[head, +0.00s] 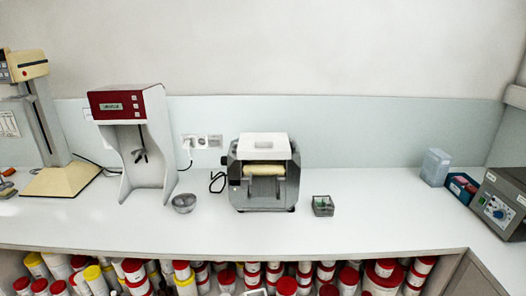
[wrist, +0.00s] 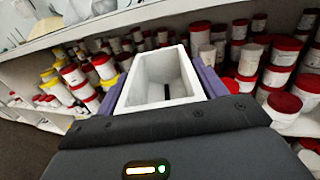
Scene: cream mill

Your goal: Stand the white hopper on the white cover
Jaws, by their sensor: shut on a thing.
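The white hopper (wrist: 187,94) is an open, rectangular box with a slot in its floor. In the wrist view it sits between the two purple fingers of my gripper (wrist: 166,82), which is shut on it. Its open top faces the wrist camera. The white cover (head: 263,154) lies on top of the grey mill (head: 264,186) in the middle of the counter, with a dark slot in it and nothing standing on it. The hopper is away from the cover, in front of the shelves below the counter. My gripper is not clearly visible in the head view.
A red-topped mixer (head: 128,104) and a glass bowl (head: 184,203) stand left of the mill. A small grey tray (head: 323,206) is on its right. Shelves below hold many red-lidded tubs (wrist: 284,101).

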